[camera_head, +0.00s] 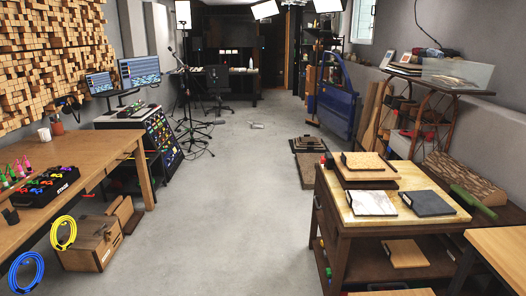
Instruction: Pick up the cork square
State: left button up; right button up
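A tan square (368,161) that looks like cork lies flat on a brown wooden board at the back of the wooden cart (345,216) on the right. Another tan square (405,254) lies on the cart's lower shelf. I cannot tell for sure which of them is cork. Neither of my grippers shows in the head view.
A white marble-like tile (371,203) and a dark slate tile (427,204) lie on the cart's front half. A wooden workbench (75,158) lines the left, a cardboard box (91,243) beside it. A blue car door (336,98) stands behind.

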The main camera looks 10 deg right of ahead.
aim_at(356, 162)
jog(key=i+z, duration=0.15)
jog(key=i, duration=0.35)
jog(key=i+j+z, duration=0.2)
jog(key=i, duration=0.25)
jog(key=i+j+z, duration=0.15)
jog(key=i, duration=0.3)
jog(key=i+j+z, duration=0.15)
jog(key=i+z, duration=0.25)
jog(key=i+j+z, duration=0.2)
jog(key=z, duration=0.2)
jog(key=i+j+z, duration=0.25)
jog(key=j+z, duration=0.15)
jog(key=i+j+z, duration=0.2)
jog(key=j+z, duration=0.2)
jog(key=i+j+z, duration=0.15)
jog(key=j, duration=0.25)
jog(key=j+z, duration=0.15)
jog(key=j, duration=0.2)
jog(key=i+j+z, duration=0.15)
jog(key=j, duration=0.25)
